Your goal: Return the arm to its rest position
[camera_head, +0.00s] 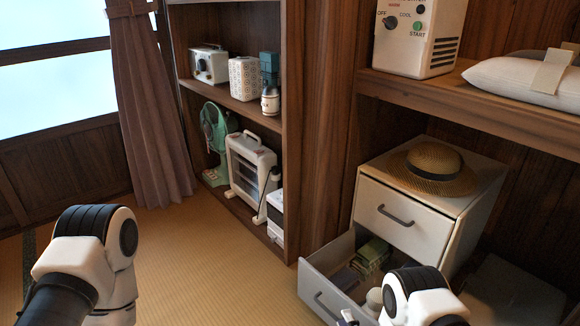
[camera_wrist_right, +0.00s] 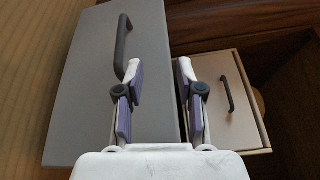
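My right arm (camera_head: 415,298) comes in at the bottom right of the head view, in front of the open lower drawer. In the head view only a small part of my right gripper (camera_head: 347,317) shows at the bottom edge. In the right wrist view the right gripper (camera_wrist_right: 160,78) has its two fingers apart with nothing between them. The grey drawer front (camera_wrist_right: 85,110) lies beyond them, its dark handle (camera_wrist_right: 122,45) beside the left finger and not held. My left arm (camera_head: 90,255) shows at the lower left; its gripper is out of view.
The cabinet (camera_head: 470,205) has a closed upper drawer and a straw hat (camera_head: 433,165) on top. The lower drawer (camera_head: 325,262) is pulled out, with a green box (camera_head: 371,254) inside. A shelf (camera_head: 262,118) with appliances stands behind. The tatami (camera_head: 215,270) between the arms is clear.

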